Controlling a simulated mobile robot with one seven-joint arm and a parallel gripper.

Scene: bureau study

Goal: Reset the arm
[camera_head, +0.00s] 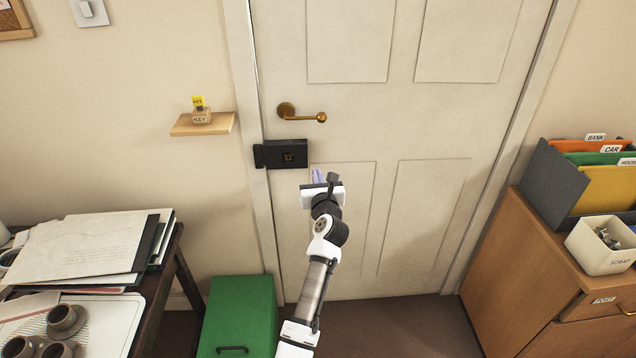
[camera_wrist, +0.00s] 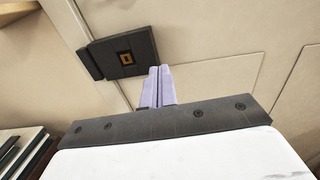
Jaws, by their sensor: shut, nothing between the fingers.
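My gripper (camera_head: 318,176) is in front of the door, just below and to the right of the black lock box (camera_head: 287,154). Its two pale purple fingers are together and empty; they also show in the wrist view (camera_wrist: 158,87), where the lock box (camera_wrist: 125,52) with its orange-rimmed keyhole lies beyond them to the upper left. My arm reaches up from the bottom middle of the head view. The gripper appears apart from the lock box, though the exact gap to the door cannot be told.
The white door (camera_head: 420,130) is shut, with a brass handle (camera_head: 300,113). A green cabinet (camera_head: 238,310) and a desk with papers (camera_head: 90,245) stand left. A wooden cabinet (camera_head: 510,270) with folders and a SCRAP bin (camera_head: 595,250) stands right.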

